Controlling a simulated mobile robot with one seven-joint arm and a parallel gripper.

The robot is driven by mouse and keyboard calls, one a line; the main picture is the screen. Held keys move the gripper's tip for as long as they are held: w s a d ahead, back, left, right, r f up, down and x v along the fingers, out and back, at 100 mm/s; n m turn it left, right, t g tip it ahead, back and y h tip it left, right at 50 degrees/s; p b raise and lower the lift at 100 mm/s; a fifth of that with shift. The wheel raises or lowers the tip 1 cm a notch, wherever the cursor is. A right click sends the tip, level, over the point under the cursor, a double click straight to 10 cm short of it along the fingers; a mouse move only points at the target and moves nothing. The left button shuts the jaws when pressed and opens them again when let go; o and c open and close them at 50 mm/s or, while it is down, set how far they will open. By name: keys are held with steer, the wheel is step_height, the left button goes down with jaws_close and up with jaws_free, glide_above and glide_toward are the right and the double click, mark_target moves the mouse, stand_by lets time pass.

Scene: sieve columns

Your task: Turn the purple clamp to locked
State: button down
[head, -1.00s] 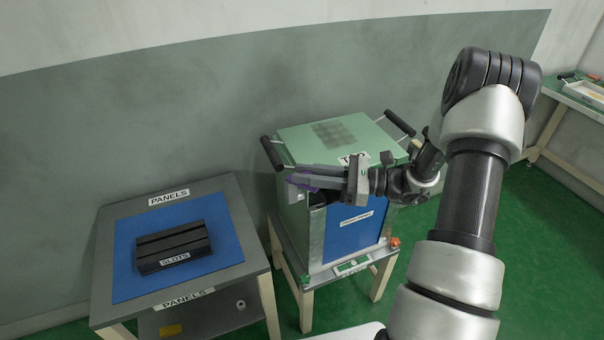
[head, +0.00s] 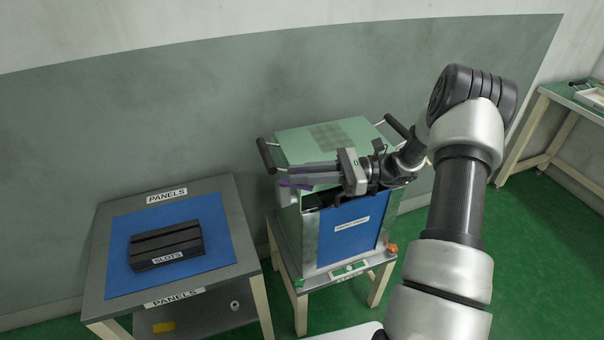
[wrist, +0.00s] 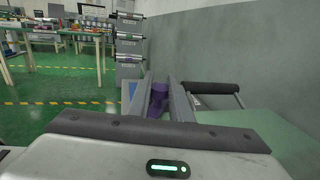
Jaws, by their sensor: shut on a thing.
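The purple clamp (head: 295,185) is at the upper left corner of the green-topped box (head: 318,143). My gripper (head: 287,176) reaches across the box's front top edge from the right and is shut on the clamp. In the wrist view the purple piece (wrist: 158,100) sits between my two fingers (wrist: 160,92). The fingers and palm cover part of the clamp, so its exact angle and whether it is locked cannot be told.
The box has a blue front panel (head: 345,238) and black side handles (head: 266,156); it stands on a small table. To the left, a table with a blue mat (head: 120,270) holds a black slotted block (head: 166,247). A green-topped bench (head: 568,98) stands far right.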

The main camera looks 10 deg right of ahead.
stand_by(0.3)
steer(key=c, duration=1.6)
jaws_free()
steer(key=d, duration=0.5)
steer(key=s+d, duration=0.1)
steer(key=d, duration=0.5)
steer(key=s+d+p, duration=0.1)
steer(key=d, duration=0.5)
steer(key=shift+d, duration=0.2)
